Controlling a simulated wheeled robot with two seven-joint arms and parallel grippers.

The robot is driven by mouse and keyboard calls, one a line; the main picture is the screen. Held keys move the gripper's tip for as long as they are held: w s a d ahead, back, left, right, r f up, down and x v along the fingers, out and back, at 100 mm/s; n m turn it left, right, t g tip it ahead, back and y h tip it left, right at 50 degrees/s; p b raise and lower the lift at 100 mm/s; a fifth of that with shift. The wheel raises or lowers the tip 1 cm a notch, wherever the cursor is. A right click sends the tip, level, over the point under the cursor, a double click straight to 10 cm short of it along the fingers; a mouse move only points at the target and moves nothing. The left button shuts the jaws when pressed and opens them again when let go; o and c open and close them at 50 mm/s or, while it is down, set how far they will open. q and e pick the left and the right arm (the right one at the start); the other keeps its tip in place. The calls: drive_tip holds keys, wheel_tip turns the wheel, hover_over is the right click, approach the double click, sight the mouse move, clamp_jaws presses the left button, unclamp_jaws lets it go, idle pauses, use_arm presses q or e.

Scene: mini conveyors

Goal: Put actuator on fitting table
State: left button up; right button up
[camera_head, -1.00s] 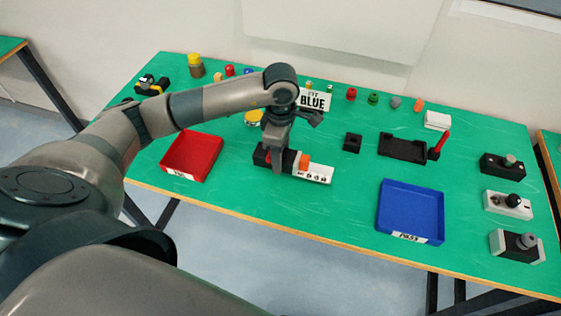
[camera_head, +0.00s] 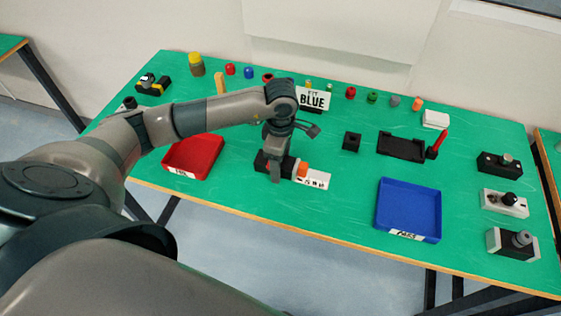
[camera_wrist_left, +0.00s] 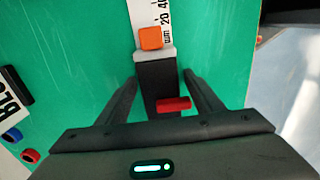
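A long black-and-white device (camera_head: 316,180) lies on the green table; its white end has a printed millimetre scale and an orange block (camera_wrist_left: 151,38). Its black body (camera_wrist_left: 157,85) carries a red bar (camera_wrist_left: 173,104). I cannot tell if this is the actuator. My left gripper (camera_wrist_left: 161,77) is open, with one finger on each side of the black body and narrow gaps at the tips. In the head view the left gripper (camera_head: 275,178) partly hides the device. No fitting table is clearly labelled; a black tray-like fixture (camera_head: 401,150) stands to the right. My right gripper is not in view.
A red tray (camera_head: 180,171) is to the left and a blue tray (camera_head: 408,209) to the right. A BLUE sign (camera_head: 313,99) stands behind the gripper. A small black block (camera_head: 351,141) is beside the fixture. Several knobbed boxes (camera_head: 505,203) line the right edge.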

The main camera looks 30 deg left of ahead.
use_arm(q)
drive_tip(key=shift+r, duration=0.2)
drive_tip(key=shift+w+r, duration=0.1)
drive_tip(key=shift+r, duration=0.2)
wheel_tip(320, 180, up, 11)
drive_tip(key=b, duration=0.4)
drive_tip(key=shift+r, duration=0.15)
idle(0.5)
idle(1.0)
idle(0.5)
